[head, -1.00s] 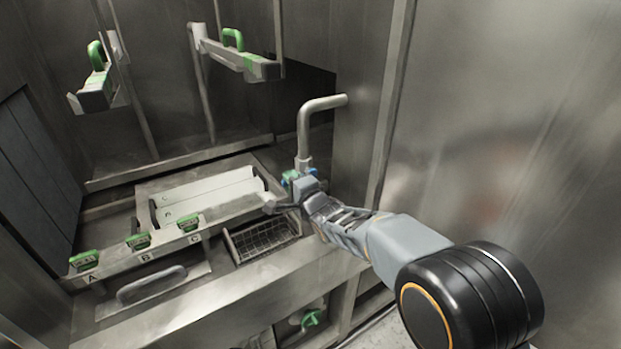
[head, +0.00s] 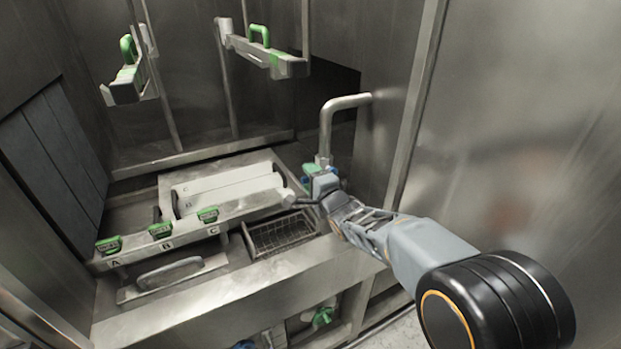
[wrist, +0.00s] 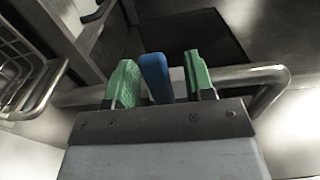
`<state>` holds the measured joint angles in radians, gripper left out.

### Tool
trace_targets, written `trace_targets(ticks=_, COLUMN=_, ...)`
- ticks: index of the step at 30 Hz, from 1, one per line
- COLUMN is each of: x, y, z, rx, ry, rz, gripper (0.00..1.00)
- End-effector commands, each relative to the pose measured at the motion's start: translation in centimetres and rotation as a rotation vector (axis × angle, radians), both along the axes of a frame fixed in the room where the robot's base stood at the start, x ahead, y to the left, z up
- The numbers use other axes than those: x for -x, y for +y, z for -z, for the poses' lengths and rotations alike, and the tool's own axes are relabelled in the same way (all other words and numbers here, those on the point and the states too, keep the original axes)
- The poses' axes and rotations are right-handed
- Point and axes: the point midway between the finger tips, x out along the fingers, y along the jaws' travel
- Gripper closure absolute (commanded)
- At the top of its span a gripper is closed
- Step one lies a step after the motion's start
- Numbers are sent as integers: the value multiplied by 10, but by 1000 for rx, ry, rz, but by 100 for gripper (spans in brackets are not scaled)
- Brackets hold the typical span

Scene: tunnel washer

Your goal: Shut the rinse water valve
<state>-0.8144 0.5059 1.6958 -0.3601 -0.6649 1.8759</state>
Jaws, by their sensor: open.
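A blue valve handle (wrist: 155,77) stands in the wrist view between the two green fingertips of my gripper (wrist: 162,84). My gripper is open around it, with a gap clear on the handle's right side; I cannot tell whether the left fingertip touches it. A bent metal pipe (wrist: 255,76) runs behind the handle. In the head view the pipe (head: 327,125) comes out of the wall and bends down to where my gripper (head: 315,172) is. My gripper largely hides the handle and valve body there.
A wire basket (head: 280,235) sits left of my gripper, beside a tray with white bars (head: 230,188). Green clips (head: 160,230) line the ledge marked A, B, C. A green handle (head: 322,317) shows below the counter. A steel wall (head: 520,120) stands at right.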

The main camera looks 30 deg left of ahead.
Motion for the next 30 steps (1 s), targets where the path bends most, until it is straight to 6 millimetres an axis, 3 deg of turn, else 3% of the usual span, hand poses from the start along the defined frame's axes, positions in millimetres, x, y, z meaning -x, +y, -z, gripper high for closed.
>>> trace_targets(ticks=8, x=6, y=-11, z=1, rx=1, ry=0, rz=1, gripper=51)
trace_targets(ticks=21, x=51, y=-85, z=1, rx=1, ry=-1, rz=0, gripper=51)
trace_targets(ticks=30, x=68, y=-114, z=0, rx=-1, ry=-1, rz=-1, gripper=51)
